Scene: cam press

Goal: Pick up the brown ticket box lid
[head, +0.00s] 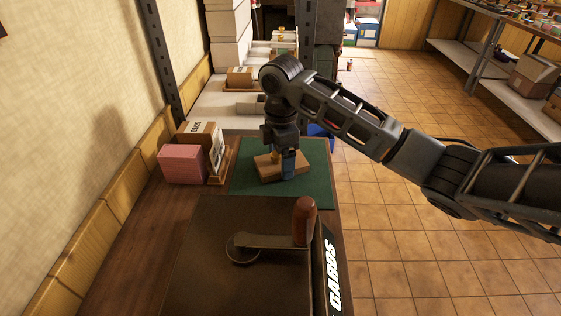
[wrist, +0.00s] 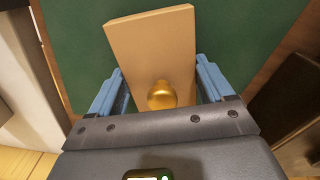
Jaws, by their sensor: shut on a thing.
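The brown ticket box lid (head: 264,168) is a flat tan board over the green mat (head: 315,190) in the head view. In the wrist view the lid (wrist: 155,45) runs lengthwise between my two blue fingers, with a round gold knob (wrist: 162,95) on its upper face. My gripper (head: 284,170) points down and is shut on the lid, one finger at each long side. It also shows in the wrist view (wrist: 160,70). The fingers partly hide the lid in the head view. I cannot tell whether the lid touches the mat.
A dark press with a wooden-handled crank (head: 304,222) and a CARDS label stands in front. A pink block (head: 183,164) and a labelled box (head: 202,134) stand on the left. White shelving with boxes lies behind. Open tiled floor (head: 385,210) is on the right.

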